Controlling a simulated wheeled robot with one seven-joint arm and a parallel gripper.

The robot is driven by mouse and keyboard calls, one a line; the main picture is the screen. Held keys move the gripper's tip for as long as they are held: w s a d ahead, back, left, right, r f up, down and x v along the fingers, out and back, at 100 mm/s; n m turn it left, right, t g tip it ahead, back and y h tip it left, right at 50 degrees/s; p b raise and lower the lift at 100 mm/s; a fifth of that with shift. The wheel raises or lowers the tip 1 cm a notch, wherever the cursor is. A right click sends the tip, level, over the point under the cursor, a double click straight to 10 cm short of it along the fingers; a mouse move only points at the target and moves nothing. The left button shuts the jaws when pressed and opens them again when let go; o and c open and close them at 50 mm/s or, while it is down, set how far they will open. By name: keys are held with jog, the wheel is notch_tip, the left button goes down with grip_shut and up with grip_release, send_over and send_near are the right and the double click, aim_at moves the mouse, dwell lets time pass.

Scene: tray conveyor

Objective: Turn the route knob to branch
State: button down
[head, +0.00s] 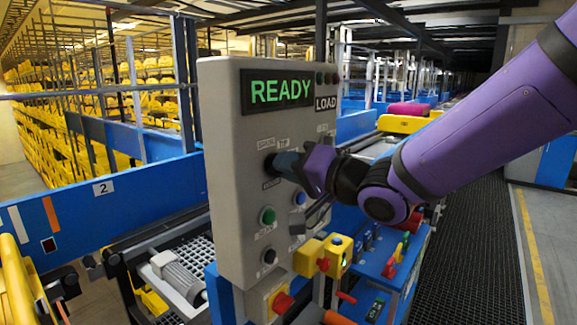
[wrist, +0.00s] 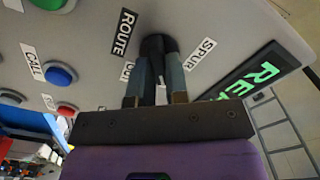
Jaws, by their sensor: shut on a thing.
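The route knob (head: 269,163) is a dark round knob on the grey control panel (head: 222,190). My gripper (head: 284,165) is shut on it from the right. In the wrist view, both fingers (wrist: 156,65) sit on either side of the black knob (wrist: 153,44). A ROUTE label (wrist: 123,32) and a SPUR label (wrist: 203,53) flank it there; another label is partly hidden behind the fingers. The fingers cover the knob's pointer, so I cannot tell its setting. The display (head: 276,91) reads READY in green.
A green button (head: 267,215), a blue button (head: 299,198) and a dark knob (head: 269,256) are close below my gripper. A yellow box (head: 308,257) and a red knob (head: 283,303) stick out lower down. Blue conveyor sides (head: 110,208) stand to the left.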

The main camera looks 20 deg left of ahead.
jog(key=m, duration=0.5)
jog(key=shift+f+m, duration=0.1)
jog(key=shift+m, duration=0.2)
dwell(0.4)
jog(key=c, duration=1.1)
grip_release()
jog(key=v, duration=1.1)
jog(key=shift+w, duration=0.1)
